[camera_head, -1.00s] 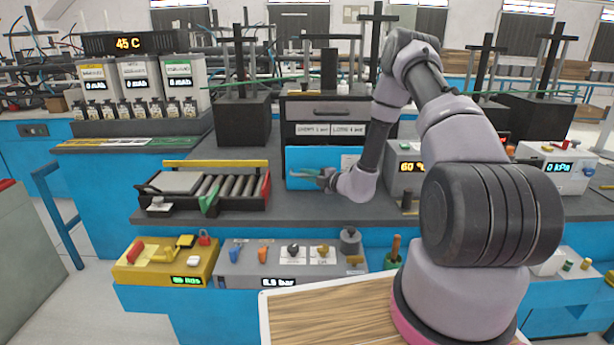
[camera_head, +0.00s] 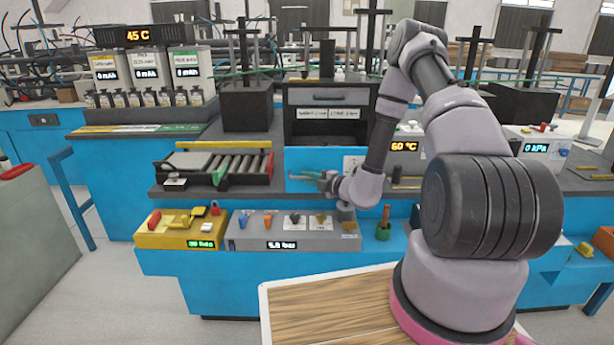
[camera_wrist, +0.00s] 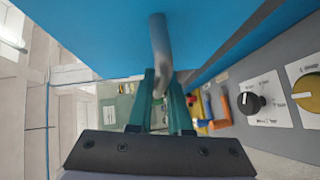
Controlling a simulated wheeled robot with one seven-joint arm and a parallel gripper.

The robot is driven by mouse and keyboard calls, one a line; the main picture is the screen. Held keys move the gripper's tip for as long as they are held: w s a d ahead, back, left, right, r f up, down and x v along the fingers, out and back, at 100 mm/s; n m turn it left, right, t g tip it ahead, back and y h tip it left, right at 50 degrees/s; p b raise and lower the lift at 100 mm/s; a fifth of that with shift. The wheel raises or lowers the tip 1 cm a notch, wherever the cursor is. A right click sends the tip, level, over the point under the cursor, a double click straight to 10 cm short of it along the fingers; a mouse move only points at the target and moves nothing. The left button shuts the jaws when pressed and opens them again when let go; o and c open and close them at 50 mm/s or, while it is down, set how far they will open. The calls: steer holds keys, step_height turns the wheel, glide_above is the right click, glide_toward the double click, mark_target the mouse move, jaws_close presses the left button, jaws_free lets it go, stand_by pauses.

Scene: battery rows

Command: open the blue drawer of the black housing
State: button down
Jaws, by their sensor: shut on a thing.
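The black housing (camera_head: 372,97) stands on the bench in the middle of the head view. Its blue drawer (camera_head: 325,158) stands out in front of it, with a dark gap between the label strip and the top of the blue front. My gripper (camera_head: 305,176) is at the drawer front, its teal fingers reaching in from the right. In the wrist view the grey bar handle (camera_wrist: 160,45) runs between the fingertips (camera_wrist: 161,76), below the blue drawer front (camera_wrist: 90,30). The gripper is shut on this handle. The inside of the drawer is dark.
A roller conveyor (camera_head: 225,164) stands left of the drawer. A grey control box (camera_head: 290,232) with knobs and a yellow box (camera_head: 180,230) sit below and in front. A display unit (camera_head: 405,160) is behind my forearm.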

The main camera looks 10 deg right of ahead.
steer(key=shift+s, duration=0.15)
steer(key=c, duration=0.8)
jaws_free()
steer(key=shift+c, duration=0.2)
steer(key=shift+d, duration=0.1)
steer(key=v, duration=1)
steer(key=shift+s+d, duration=0.2)
steer(key=shift+s, duration=0.05)
